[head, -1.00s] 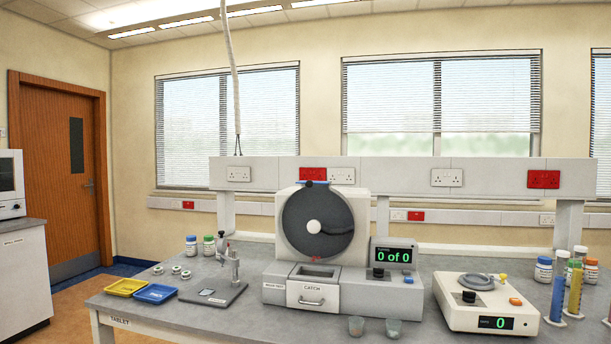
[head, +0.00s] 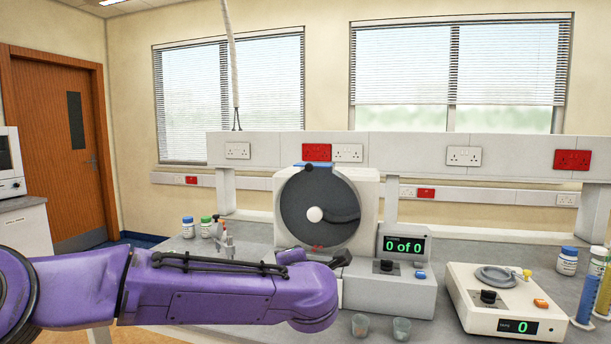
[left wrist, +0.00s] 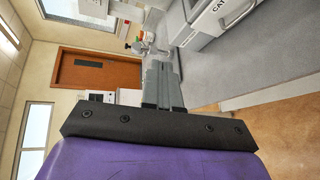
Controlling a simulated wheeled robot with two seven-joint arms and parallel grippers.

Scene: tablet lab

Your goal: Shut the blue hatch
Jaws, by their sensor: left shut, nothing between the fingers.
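The blue hatch (head: 320,165) shows as a narrow blue strip at the top of the white drum machine (head: 284,180), above the dark round drum (head: 300,200). A small dark knob is at its left part. From this angle I cannot tell whether it is open or shut. My left arm crosses the lower left of the head view, its end in front of the machine's lower part, well below the hatch. In the left wrist view my left gripper (left wrist: 160,64) is shut and empty. The hatch is not seen there. My right gripper is in neither view.
A display unit (head: 404,246) reading "0 of 0" stands right of the drum. A white counter device (head: 500,305) is at the right. Two small cups (head: 401,328) stand at the front. My arm hides the trays and catch drawer in the head view.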

